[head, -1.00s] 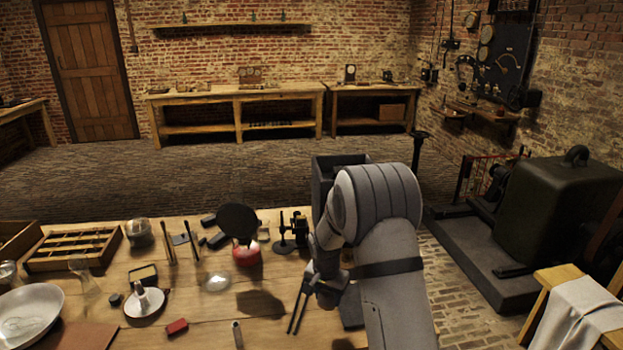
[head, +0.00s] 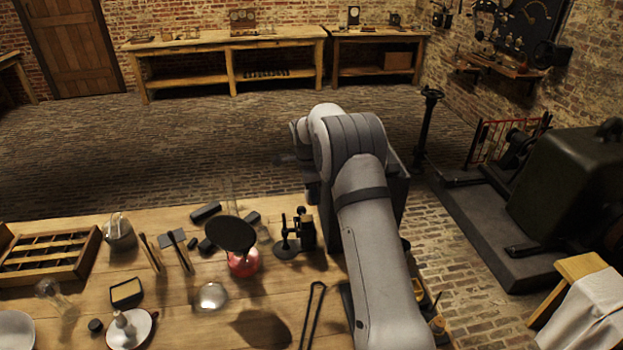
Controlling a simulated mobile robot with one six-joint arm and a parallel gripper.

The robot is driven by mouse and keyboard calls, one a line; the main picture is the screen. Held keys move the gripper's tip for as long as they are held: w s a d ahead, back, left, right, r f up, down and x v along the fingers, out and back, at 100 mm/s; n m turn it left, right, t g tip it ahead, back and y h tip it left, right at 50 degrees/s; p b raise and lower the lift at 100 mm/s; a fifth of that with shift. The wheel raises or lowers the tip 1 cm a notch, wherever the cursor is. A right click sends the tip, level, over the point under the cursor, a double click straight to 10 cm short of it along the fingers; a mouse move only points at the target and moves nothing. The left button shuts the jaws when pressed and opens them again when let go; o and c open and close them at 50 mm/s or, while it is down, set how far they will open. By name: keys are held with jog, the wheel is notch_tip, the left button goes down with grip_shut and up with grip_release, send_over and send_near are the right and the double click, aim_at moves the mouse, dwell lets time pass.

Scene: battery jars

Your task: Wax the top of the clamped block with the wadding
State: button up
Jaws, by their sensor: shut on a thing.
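My arm reaches up and away at the right, with its wrist (head: 302,130) above the far table edge. The jaws and whatever is between them cannot be made out behind the arm. A dark clamp-like stand (head: 288,243) with an upright screw stands on the table left of my arm. I cannot tell whether it holds the block. Several loose dark blocks, one of them here (head: 205,212), lie towards the far edge. A small tin (head: 126,293) with a pale filling lies at the left. I cannot make out the wadding.
A black disc (head: 230,234) rises over a red-based vessel (head: 243,264). Thin dark tongs (head: 313,310) are near the front, close to my arm. A divided wooden tray (head: 50,262) and a white dish (head: 132,328) are at the left. A cloth-draped stool (head: 585,305) stands at the right.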

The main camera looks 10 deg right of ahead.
jog(key=shift+w+d, duration=0.3)
jog(key=shift+w, duration=0.05)
jog(key=shift+f, duration=0.15)
jog(key=shift+a+f+b, duration=0.1)
jog(key=shift+f+b, duration=1.15)
jog(key=shift+f, duration=1.55)
jog(key=shift+f+b, duration=0.75)
jog(key=shift+f, duration=0.2)
jog(key=shift+a, duration=0.1)
jog(key=shift+a+r+b, duration=0.15)
jog(key=shift+a+b, duration=0.15)
jog(key=shift+a, duration=1.7)
jog(key=shift+b, duration=0.35)
jog(key=shift+s+d+f+b, duration=0.1)
jog(key=shift+d+f+b, duration=0.05)
jog(key=shift+d, duration=0.55)
jog(key=shift+s+d+f+b, duration=0.1)
jog(key=shift+d+f+b, duration=0.1)
jog(key=shift+d, duration=0.5)
jog(key=shift+d+f+b, duration=0.1)
jog(key=shift+d+b, duration=0.05)
jog(key=shift+d, duration=0.55)
